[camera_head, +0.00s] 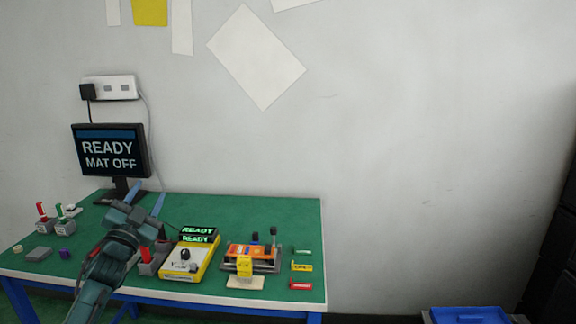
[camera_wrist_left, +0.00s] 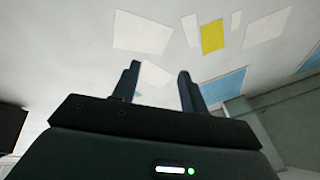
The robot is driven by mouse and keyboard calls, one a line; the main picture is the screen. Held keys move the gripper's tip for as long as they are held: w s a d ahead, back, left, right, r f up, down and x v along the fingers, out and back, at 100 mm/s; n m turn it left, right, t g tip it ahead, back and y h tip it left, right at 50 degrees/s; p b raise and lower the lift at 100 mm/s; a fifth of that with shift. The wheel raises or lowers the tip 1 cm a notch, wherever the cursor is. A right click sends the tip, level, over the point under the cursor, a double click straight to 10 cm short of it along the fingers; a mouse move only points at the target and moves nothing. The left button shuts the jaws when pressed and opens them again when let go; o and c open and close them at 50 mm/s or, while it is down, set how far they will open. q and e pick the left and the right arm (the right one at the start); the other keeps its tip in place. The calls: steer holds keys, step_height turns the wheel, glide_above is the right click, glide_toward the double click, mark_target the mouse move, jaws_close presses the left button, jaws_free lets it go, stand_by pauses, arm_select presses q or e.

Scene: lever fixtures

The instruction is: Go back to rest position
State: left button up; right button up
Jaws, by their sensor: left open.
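My left gripper (camera_head: 146,200) is raised over the left part of the green table (camera_head: 265,212), its fingers pointing up toward the wall. The fingers are spread apart with nothing between them. In the left wrist view the open fingers (camera_wrist_left: 156,88) show against the wall with its papers. My left arm hides part of the table behind it. My right gripper is not in view.
On the table stand a monitor (camera_head: 111,150) reading "READY MAT OFF", a yellow control box (camera_head: 190,259), an orange fixture (camera_head: 250,252) and lever boxes (camera_head: 46,226) at left. A blue bin (camera_head: 468,315) is at lower right. The air above the table's right side is clear.

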arm_select(q)
steer(key=w+a+f+n+g+y, duration=0.1)
steer(key=a+f+n+g+y, duration=0.25)
steer(key=f+n, duration=0.3)
steer(key=s+d+f+g+h, duration=0.1)
steer(key=s+d+f, duration=0.2)
steer(key=f, duration=0.2)
steer(key=s+d+f+m+g+h, duration=0.1)
steer(key=s+d+f, duration=0.25)
steer(key=f, duration=0.25)
steer(key=s+d+f+g+h, duration=0.1)
steer(key=s+d+f+g, duration=0.1)
steer(key=s+f, duration=0.25)
steer(key=s+d+f+g, duration=0.1)
steer(key=s+d+f, duration=0.3)
steer(key=s, duration=0.5)
steer(key=s+d+f+g+h, duration=0.1)
steer(key=s+d+f, duration=0.3)
steer(key=s, duration=0.6)
steer(key=s+d+f+g+h, duration=0.1)
steer(key=s+d+f, duration=0.3)
steer(key=s, duration=0.5)
steer(key=shift+s+d+f+g, duration=0.15)
steer(key=shift+s+d+g, duration=0.1)
steer(key=shift+d+g, duration=0.3)
